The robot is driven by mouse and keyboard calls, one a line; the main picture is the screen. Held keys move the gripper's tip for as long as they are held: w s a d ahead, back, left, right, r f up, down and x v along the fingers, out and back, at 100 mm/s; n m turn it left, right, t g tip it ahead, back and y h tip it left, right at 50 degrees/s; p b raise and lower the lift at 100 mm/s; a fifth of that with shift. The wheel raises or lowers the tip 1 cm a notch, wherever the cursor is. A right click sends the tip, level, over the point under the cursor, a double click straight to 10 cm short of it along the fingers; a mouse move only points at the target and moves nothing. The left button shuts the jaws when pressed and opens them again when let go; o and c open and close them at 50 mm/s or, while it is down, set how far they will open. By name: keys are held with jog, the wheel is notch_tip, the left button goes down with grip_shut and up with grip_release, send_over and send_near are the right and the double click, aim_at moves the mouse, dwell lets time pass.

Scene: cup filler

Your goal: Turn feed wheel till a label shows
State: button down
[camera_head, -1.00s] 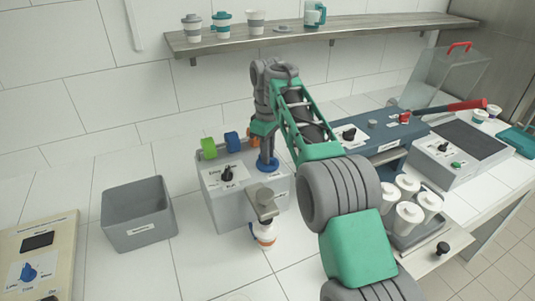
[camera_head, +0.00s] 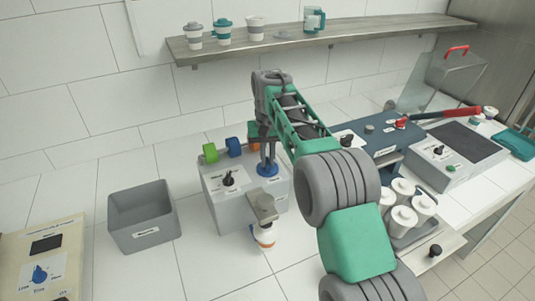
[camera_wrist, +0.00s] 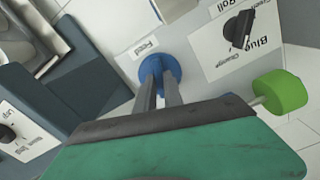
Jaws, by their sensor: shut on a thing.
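The blue feed wheel (camera_head: 267,170) stands on top of the grey labelling machine (camera_head: 225,207), beside a plate marked "Feed" in the wrist view. My gripper (camera_head: 267,158) points down onto the wheel with its two fingers closed on it. The wrist view shows the wheel (camera_wrist: 153,63) between and around the fingertips of my gripper (camera_wrist: 159,82). I cannot make out a label at the outlet.
A black selector knob (camera_head: 228,178) sits left of the wheel. Green (camera_head: 210,152) and blue (camera_head: 233,147) rolls stand at the machine's back. A grey bin (camera_head: 142,218) is to the left. A dark blue machine (camera_head: 375,143) and white cups (camera_head: 403,218) are to the right.

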aim_at(267, 162)
jog(key=m+p, duration=0.1)
jog(key=m, duration=0.2)
jog(key=shift+m, duration=0.4)
dwell(0.4)
jog(key=c, duration=1.5)
grip_release()
jog(key=shift+o, duration=0.2)
notch_tip(267, 162, up, 7)
jog(key=shift+r, duration=0.4)
